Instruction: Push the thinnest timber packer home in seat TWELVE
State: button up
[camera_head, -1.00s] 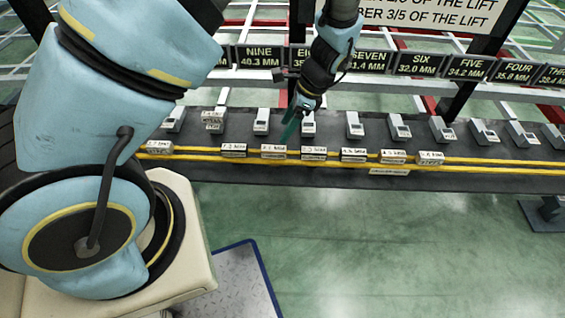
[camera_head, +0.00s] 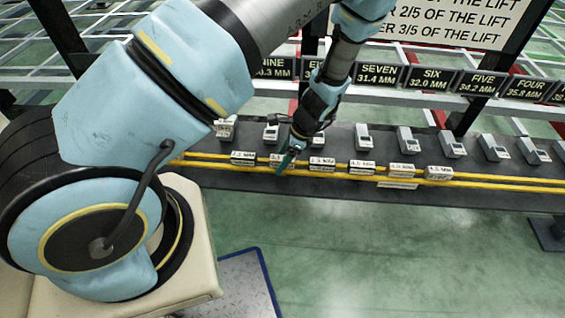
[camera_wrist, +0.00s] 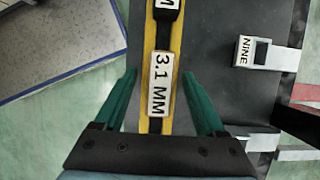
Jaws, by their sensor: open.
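My gripper (camera_head: 288,163) is open over the row of packers on the front yellow rails. In the wrist view its two green fingers (camera_wrist: 160,72) stand either side of a packer labelled 3.1 MM (camera_wrist: 159,84), with nothing gripped. Whether the fingers touch it I cannot tell. In the head view my gripper partly hides a packer in the row. Other packers stand along the rails, such as one left of my gripper (camera_head: 243,157) and one right of it (camera_head: 322,163); their labels are too small to read surely. Seat TWELVE is not in view.
A grey seat block marked NINE (camera_wrist: 262,52) stands beside the rails. Several similar seat blocks line the dark bench (camera_head: 345,192) behind the packers. Size signs, such as SEVEN 31.4 MM (camera_head: 380,74), hang behind them. A blue-edged plate (camera_head: 245,280) lies on the floor at front.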

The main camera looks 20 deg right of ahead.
grip_shut()
dwell(0.5)
